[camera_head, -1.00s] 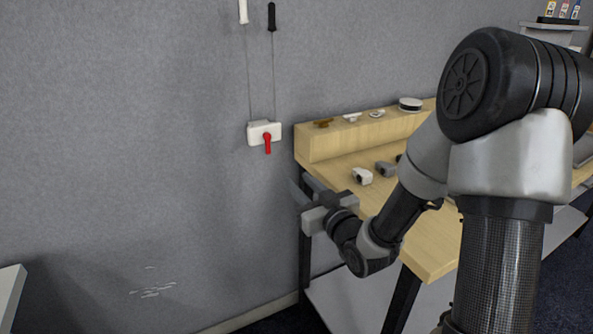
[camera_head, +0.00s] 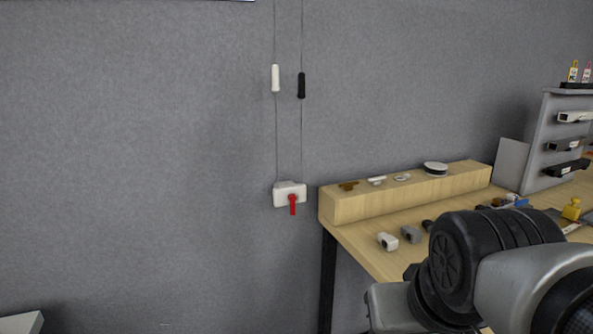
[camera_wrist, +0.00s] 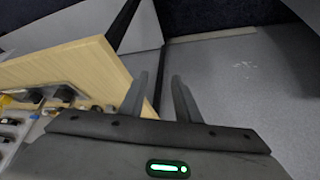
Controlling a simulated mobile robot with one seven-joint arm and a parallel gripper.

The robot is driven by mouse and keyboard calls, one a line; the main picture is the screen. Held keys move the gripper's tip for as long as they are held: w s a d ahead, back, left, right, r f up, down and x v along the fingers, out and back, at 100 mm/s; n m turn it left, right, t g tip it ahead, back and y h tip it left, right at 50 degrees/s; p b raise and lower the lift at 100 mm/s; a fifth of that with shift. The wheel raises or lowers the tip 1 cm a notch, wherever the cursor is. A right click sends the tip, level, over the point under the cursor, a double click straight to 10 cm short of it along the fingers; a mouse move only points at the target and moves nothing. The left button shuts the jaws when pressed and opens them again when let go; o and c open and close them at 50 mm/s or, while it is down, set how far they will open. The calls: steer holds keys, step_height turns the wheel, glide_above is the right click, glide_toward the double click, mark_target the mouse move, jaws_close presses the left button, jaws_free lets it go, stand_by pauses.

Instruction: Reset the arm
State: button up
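My gripper (camera_wrist: 160,98) shows in the wrist view with its two dark fingers apart and nothing between them. It points toward the floor and wall, beside the edge of the wooden table (camera_wrist: 75,62). In the head view my arm fills the lower right corner, in front of the wooden table (camera_head: 362,246); the gripper itself is out of sight there.
A white wall box (camera_head: 284,193) with a red lever (camera_head: 292,205) hangs left of the table, below white (camera_head: 275,78) and black (camera_head: 301,86) handles on cords. Small parts and a yellow item (camera_head: 571,209) lie on the table. The wall area at left is clear.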

step_height(320, 180, up, 25)
steer(key=s+p, duration=0.1)
steer(key=p, duration=2.4)
steer(key=shift+s, duration=0.3)
steer(key=shift+a, duration=0.1)
